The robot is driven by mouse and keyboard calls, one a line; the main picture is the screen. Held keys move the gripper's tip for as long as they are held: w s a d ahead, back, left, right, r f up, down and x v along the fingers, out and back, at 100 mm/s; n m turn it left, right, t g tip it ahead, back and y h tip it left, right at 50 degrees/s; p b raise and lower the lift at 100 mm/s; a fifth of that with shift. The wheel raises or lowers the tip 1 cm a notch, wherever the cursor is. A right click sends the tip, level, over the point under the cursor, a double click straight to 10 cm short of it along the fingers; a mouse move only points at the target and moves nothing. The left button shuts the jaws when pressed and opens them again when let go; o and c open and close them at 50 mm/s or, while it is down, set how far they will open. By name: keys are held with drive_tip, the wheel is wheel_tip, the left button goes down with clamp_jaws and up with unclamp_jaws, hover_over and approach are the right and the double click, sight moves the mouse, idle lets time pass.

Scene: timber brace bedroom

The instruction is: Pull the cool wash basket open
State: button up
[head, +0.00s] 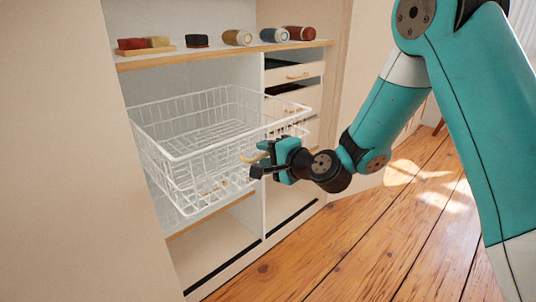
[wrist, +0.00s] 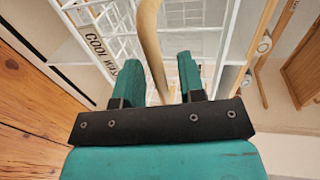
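The cool wash basket (head: 195,155) is a white wire basket standing well out from the wardrobe front in the head view. In the wrist view its label reads "COOL WASH" (wrist: 99,52). A curved wooden handle (head: 250,158) is on its front side, and it also shows in the wrist view (wrist: 150,40). The fingers also show in the wrist view (wrist: 174,75). Exact finger contact is partly hidden.
A shelf (head: 215,52) above the basket holds brushes, a dark block and several rolls. Drawers (head: 300,75) with wooden handles sit to the right of the basket. An open pale door (head: 355,95) stands further right. The wooden floor (head: 350,240) in front is clear.

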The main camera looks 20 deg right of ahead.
drive_tip(key=b+v, duration=1.6)
drive_tip(key=v, duration=0.1)
drive_tip(key=shift+s, duration=0.2)
